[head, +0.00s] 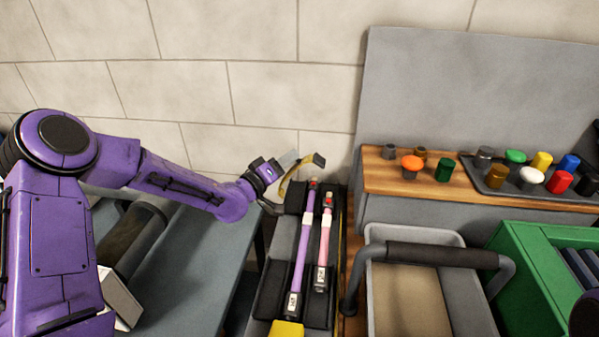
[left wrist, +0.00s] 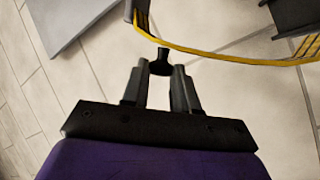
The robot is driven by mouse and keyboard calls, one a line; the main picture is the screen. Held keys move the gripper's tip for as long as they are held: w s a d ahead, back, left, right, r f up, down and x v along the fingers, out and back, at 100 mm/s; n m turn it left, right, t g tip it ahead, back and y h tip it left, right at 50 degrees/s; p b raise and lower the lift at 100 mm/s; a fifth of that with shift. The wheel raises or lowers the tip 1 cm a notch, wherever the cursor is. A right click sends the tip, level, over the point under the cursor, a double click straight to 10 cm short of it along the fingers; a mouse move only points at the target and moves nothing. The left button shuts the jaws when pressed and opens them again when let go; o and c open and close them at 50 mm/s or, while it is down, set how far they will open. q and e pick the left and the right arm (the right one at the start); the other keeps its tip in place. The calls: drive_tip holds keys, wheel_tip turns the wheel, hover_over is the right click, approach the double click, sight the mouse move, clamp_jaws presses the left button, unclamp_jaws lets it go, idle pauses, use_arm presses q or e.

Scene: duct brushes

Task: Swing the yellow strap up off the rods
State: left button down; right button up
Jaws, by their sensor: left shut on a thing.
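The yellow strap (head: 286,181) stands in a raised arc at the far end of a dark tray (head: 265,300), with a dark end piece (head: 319,160) up in the air. A purple rod (head: 301,255) and a pink rod (head: 324,245) lie side by side in the tray. My left gripper (head: 272,172) is at the strap, left of the rods' far ends. In the left wrist view, its fingers (left wrist: 163,80) close around a small black tab (left wrist: 160,63) by the strap (left wrist: 215,55). My right gripper is not visible.
A yellow piece (head: 286,329) sits at the tray's near end. Right of it stands a grey bin (head: 375,235) with a dark handle, then a green container (head: 530,275). Coloured caps stand on a wooden shelf (head: 385,180) and a dark tray behind. A tiled wall closes the back.

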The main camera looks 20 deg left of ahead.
use_arm(q)
drive_tip(key=shift+s+a+f+n+t+b, duration=0.1)
drive_tip(key=shift+s+a+n+t+b, duration=0.2)
drive_tip(key=shift+a+n+b, duration=0.35)
drive_tip(key=shift+s+a+f+n+t+b, duration=0.15)
drive_tip(key=shift+a+n+t+b, duration=0.25)
drive_tip(key=shift+a+n, duration=0.5)
drive_tip(key=shift+s+a+r+n+t+b, duration=0.1)
drive_tip(key=shift+s+a+n+t+b, duration=0.15)
drive_tip(key=shift+a+n+t+b, duration=0.5)
drive_tip(key=shift+a+g+p, duration=0.2)
drive_tip(key=shift+g+p, duration=0.15)
drive_tip(key=c, duration=0.9)
unclamp_jaws()
drive_tip(key=shift+f, duration=0.1)
drive_tip(key=v, duration=1)
drive_tip(key=shift+s, duration=0.3)
